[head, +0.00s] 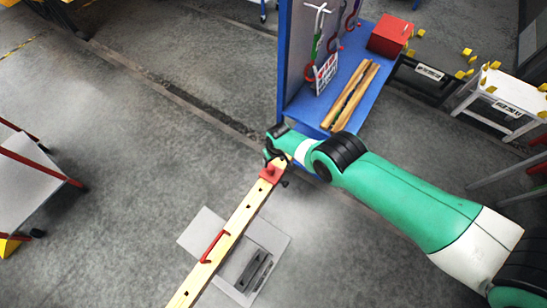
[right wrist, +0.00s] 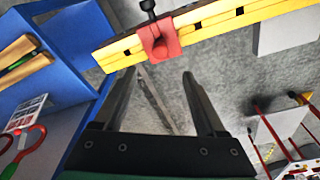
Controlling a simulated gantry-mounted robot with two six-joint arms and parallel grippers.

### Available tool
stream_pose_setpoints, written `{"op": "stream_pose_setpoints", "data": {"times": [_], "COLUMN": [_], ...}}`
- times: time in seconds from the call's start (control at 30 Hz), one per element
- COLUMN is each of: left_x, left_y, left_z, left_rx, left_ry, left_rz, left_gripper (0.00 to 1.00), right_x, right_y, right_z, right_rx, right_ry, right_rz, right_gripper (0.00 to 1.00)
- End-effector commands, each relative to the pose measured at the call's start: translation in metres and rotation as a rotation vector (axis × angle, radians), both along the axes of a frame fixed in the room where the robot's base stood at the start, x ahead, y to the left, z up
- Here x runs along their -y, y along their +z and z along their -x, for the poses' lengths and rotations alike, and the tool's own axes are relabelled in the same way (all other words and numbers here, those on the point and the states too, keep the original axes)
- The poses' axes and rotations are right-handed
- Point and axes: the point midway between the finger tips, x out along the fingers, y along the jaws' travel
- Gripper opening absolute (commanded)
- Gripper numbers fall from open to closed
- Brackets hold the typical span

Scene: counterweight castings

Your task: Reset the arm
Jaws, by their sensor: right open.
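My right arm is green and comes in from the right in the head view. My right gripper (head: 272,156) is at the far end of a yellow wooden beam (head: 240,215), close to a red clamp block (head: 271,173). In the right wrist view the two dark fingers of my right gripper (right wrist: 158,74) stand apart with nothing between them. The red block on the beam, with a black bolt, shows just beyond the fingertips; whether they touch is unclear. A red handle (head: 214,246) sits farther down the beam. My left gripper is not in view.
A blue stand (head: 308,105) behind the gripper holds wooden strips (head: 352,92), a red box (head: 390,35) and hanging tools. White tables (head: 505,90) with yellow pieces stand at right. A red-railed cart (head: 25,185) is at left. Open grey floor lies left of the beam.

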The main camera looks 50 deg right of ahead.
Motion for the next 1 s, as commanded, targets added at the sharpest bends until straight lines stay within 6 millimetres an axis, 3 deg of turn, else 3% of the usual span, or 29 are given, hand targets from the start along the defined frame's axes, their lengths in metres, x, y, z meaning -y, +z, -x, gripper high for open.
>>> {"op": "stream_pose_setpoints", "data": {"times": [0.4,0.5,0.57,0.67,0.77,0.9,0.97,1.0], "left_x": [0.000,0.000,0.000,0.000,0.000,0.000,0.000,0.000], "left_y": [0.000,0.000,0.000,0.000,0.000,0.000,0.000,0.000], "left_z": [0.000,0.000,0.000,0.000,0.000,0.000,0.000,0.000], "left_rx": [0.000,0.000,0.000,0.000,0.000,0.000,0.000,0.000], "left_ry": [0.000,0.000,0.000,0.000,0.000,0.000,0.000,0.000], "left_rz": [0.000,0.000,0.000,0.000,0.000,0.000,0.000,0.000], "left_gripper": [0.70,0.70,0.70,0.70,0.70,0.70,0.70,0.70], "right_x": [-0.001,-0.018,-0.027,-0.036,-0.050,-0.071,-0.081,-0.087], "right_y": [0.000,-0.004,0.007,0.046,0.107,0.216,0.266,0.301], "right_z": [0.000,0.000,-0.022,-0.078,-0.138,-0.197,-0.211,-0.217], "right_rx": [0.000,-0.008,0.049,0.207,0.410,0.703,0.828,0.912], "right_ry": [0.002,0.036,0.062,0.094,0.128,0.169,0.184,0.192], "right_rz": [0.000,-0.002,0.010,0.036,0.064,0.097,0.109,0.117], "right_gripper": [0.73,0.73,0.73,0.73,0.73,0.73,0.73,0.73]}}
